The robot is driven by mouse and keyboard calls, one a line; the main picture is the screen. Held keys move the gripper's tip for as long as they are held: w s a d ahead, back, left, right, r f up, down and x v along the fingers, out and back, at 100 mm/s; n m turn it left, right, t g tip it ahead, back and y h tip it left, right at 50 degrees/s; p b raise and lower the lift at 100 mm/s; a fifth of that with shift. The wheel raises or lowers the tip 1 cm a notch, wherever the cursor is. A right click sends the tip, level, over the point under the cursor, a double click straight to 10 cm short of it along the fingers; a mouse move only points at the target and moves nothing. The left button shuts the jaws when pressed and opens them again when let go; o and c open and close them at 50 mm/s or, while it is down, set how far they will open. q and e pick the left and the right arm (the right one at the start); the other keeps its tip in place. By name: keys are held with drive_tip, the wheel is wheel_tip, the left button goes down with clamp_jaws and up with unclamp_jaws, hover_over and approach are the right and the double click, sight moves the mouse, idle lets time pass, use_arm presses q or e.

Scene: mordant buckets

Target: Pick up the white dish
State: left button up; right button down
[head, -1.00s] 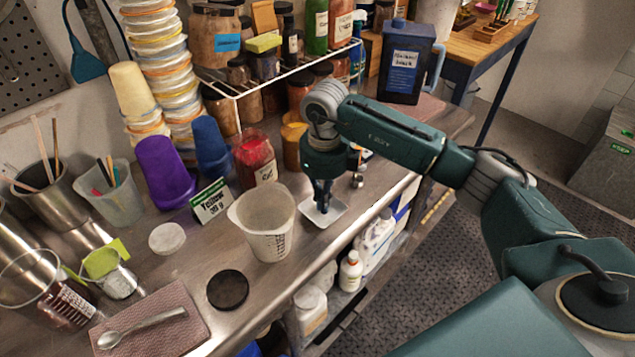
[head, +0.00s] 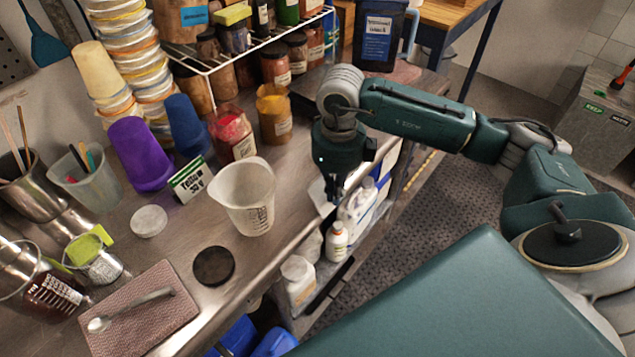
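The white dish (head: 319,194) is at the front edge of the metal bench, right of the white measuring beaker. It is mostly hidden behind my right gripper (head: 334,194), which points down with its fingers at the dish. The fingers look closed on the dish wall, and the dish appears tilted and a little raised, though its underside is hard to make out. My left gripper is not in view.
The white measuring beaker (head: 245,196) stands close left of the dish. A black round lid (head: 213,266) lies in front. Jars and a wire rack (head: 262,48) stand behind. Bottles (head: 337,242) fill the shelf below the bench edge.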

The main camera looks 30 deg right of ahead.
drive_tip(key=shift+s+d, duration=0.15)
drive_tip(key=shift+s, duration=0.3)
drive_tip(key=shift+w, duration=0.1)
